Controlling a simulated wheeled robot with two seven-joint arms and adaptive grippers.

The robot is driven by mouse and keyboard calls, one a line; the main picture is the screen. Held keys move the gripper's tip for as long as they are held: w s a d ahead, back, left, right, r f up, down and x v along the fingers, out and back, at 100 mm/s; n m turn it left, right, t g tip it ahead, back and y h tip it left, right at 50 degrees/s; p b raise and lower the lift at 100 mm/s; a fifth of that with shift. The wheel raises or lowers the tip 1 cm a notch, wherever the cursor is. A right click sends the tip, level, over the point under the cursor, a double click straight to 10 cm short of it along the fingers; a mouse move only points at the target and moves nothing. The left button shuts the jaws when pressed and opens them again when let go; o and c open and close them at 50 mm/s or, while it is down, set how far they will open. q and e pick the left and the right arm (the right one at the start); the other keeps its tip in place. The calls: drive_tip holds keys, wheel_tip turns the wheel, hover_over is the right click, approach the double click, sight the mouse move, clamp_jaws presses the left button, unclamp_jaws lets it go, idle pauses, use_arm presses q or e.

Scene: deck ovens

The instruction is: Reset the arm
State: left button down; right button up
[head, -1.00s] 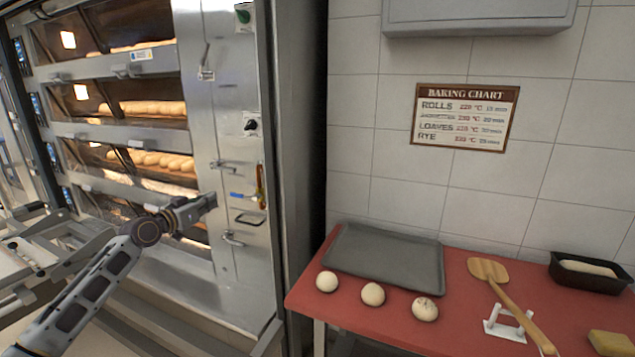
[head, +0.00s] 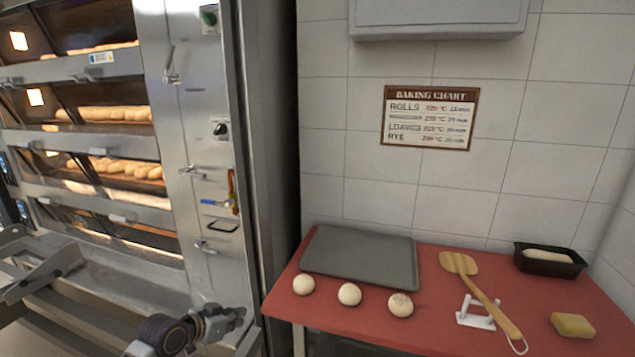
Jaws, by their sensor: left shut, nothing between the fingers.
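My left gripper (head: 226,318) is low in the head view, in front of the lower part of the deck oven's side panel and left of the red table. It is shut and empty, apart from the oven and the table. My left arm comes in from the bottom edge. My right gripper does not show. The deck oven (head: 190,120) stands at the left, with loaves behind its glass decks.
The red table (head: 440,325) holds a grey tray (head: 360,258), three dough balls (head: 349,294), a wooden peel (head: 480,290) on a white stand (head: 475,314), a black loaf tin (head: 549,264) and a yellow sponge (head: 573,325). A baking chart (head: 430,118) hangs on the tiled wall.

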use_arm(q)
drive_tip(key=s+d+f+g+y, duration=0.1)
drive_tip(key=s+d+f, duration=0.15)
drive_tip(key=s, duration=0.35)
drive_tip(key=s+d+f+g+y, duration=0.1)
drive_tip(key=s+f+g, duration=0.1)
drive_tip(key=s+f, duration=0.3)
drive_tip(key=s+a+f+n+g+y, duration=0.1)
drive_tip(key=s+a+n+g+y, duration=0.1)
drive_tip(key=s, duration=0.7)
drive_tip(key=s+a+n+g+y, duration=0.1)
drive_tip(key=s+n, duration=0.1)
drive_tip(key=s, duration=0.7)
wheel_tip(320, 180, down, 31)
drive_tip(key=s+a+g+p, duration=0.1)
drive_tip(key=a, duration=0.2)
drive_tip(key=s+a+f, duration=0.4)
drive_tip(key=s+f, duration=0.5)
drive_tip(key=s, duration=0.1)
drive_tip(key=s+a+f+m+g+y+p, duration=0.1)
drive_tip(key=s+a+f, duration=0.2)
drive_tip(key=s+f, duration=0.7)
drive_tip(key=shift+s+a+f, duration=0.2)
drive_tip(key=shift+s+a, duration=0.15)
drive_tip(key=shift+s, duration=0.3)
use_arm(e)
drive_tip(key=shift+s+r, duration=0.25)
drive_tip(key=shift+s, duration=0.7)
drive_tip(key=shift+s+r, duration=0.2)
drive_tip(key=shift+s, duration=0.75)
